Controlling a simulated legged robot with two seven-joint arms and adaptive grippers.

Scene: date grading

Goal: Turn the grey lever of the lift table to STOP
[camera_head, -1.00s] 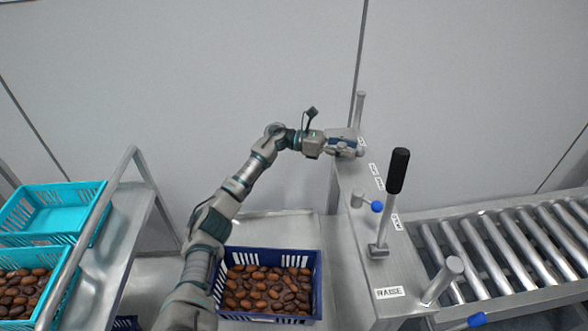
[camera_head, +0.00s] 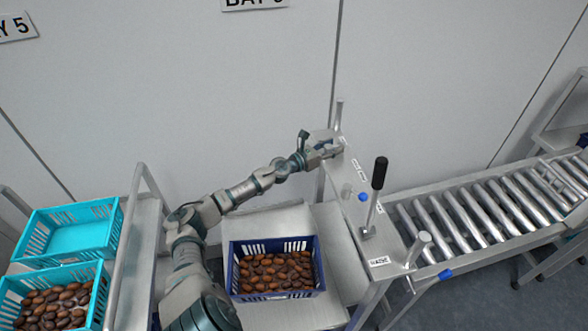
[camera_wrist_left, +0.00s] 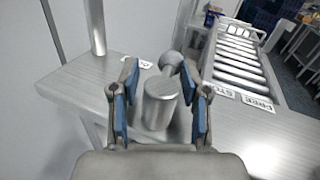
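The grey lever shows in the left wrist view as a round metal hub (camera_wrist_left: 160,106) with a grey ball knob (camera_wrist_left: 172,62) on its far side. My left gripper (camera_head: 334,150) is over the far end of the metal control panel (camera_head: 394,240) in the head view and hides the lever there. In the left wrist view its blue-padded fingers (camera_wrist_left: 163,100) are apart, one on each side of the hub. I cannot tell whether they touch it. The labels FREE (camera_wrist_left: 257,102) and STOP (camera_wrist_left: 223,92) lie right of the lever. My right gripper is not in view.
A black-handled lever (camera_head: 380,173) and a blue-knobbed lever (camera_head: 362,197) stand nearer on the panel. A metal post (camera_head: 339,115) rises at its far end. A roller conveyor (camera_head: 480,220) runs right. A dark blue crate (camera_head: 316,288) of dates stands below; turquoise crates (camera_head: 110,214) are left.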

